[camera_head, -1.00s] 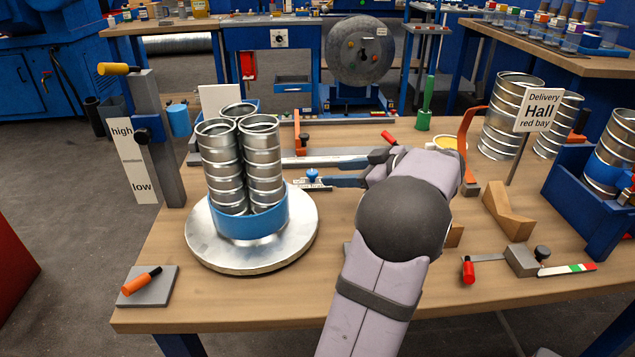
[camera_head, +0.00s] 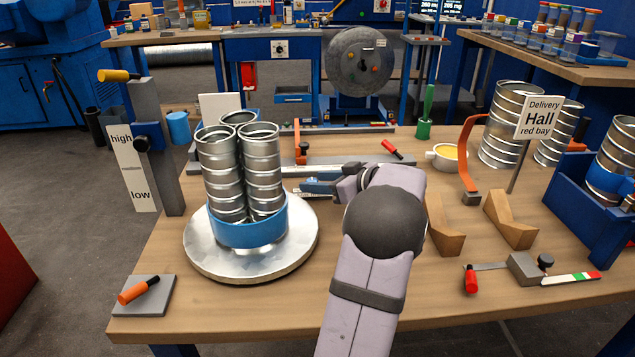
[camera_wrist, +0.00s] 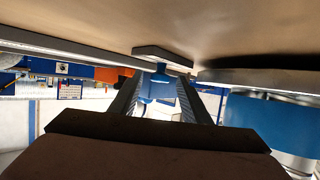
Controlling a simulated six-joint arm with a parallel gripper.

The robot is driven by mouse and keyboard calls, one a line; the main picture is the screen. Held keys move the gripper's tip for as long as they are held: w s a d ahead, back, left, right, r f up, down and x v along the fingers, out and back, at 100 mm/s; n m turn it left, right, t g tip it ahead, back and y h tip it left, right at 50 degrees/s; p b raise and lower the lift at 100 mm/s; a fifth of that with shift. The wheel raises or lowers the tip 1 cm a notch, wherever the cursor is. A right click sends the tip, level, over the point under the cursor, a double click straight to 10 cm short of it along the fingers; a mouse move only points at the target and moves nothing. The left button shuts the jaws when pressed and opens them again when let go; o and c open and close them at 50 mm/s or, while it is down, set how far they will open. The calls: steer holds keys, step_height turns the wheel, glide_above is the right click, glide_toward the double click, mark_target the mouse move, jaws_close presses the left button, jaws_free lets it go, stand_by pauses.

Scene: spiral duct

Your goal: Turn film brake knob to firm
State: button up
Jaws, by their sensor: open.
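In the wrist view, a small blue knob (camera_wrist: 158,80) sits on a dark plate (camera_wrist: 165,56), with its stem towards the plate. I take it for the film brake knob. My gripper (camera_wrist: 162,84) is open, with one finger on each side of the knob and the knob between the fingertips. I cannot tell whether either finger touches it. In the head view, my gripper (camera_head: 312,187) reaches left, low over the bench, just right of the turntable (camera_head: 215,262). There the fingers and wrist largely cover the knob and its label, so its setting cannot be read.
Metal spiral ducts (camera_head: 262,165) stand in a blue holder (camera_head: 250,232) on the turntable, close to my fingertips. A metal rail (camera_head: 350,160) lies behind my gripper. Wooden cradles (camera_head: 445,230) stand to the right.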

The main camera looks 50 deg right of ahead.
steer(key=shift+w+f, duration=0.1)
steer(key=shift+w, duration=0.15)
steer(key=c, duration=1)
steer(key=shift+c, duration=0.2)
